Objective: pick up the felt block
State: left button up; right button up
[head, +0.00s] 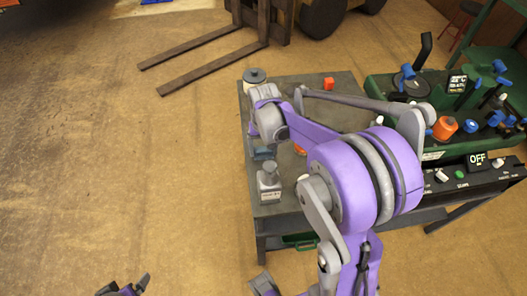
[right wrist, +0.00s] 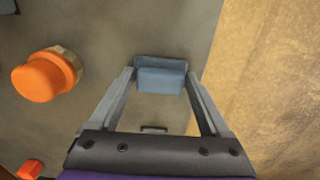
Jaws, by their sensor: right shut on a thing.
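The felt block (right wrist: 161,78) is a small blue-grey block. In the right wrist view it sits between the fingertips of my right gripper (right wrist: 160,74), which is shut on it, one finger at each side. In the head view the block (head: 264,154) shows just below my right wrist, near the left edge of the bench; my arm hides most of the right gripper's fingers there. I cannot tell whether the block touches the bench top. My left gripper (head: 125,285) is partly in view at the bottom left, its fingers apart and empty.
The grey workbench (head: 310,86) carries a grey bottle-like container (head: 269,184), a lidded jar (head: 255,76) and an orange piece (head: 328,84). An orange-capped item (right wrist: 47,75) lies left of the block. A green machine (head: 385,86) stands right; forklift forks (head: 205,62) lie behind. Left floor is clear.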

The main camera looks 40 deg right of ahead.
aim_at(264, 149)
jog(key=shift+c, duration=1.3)
jog(key=shift+r, duration=0.1)
notch_tip(264, 149, up, 10)
jog(key=shift+f+p, duration=0.1)
jog(key=shift+p, duration=0.35)
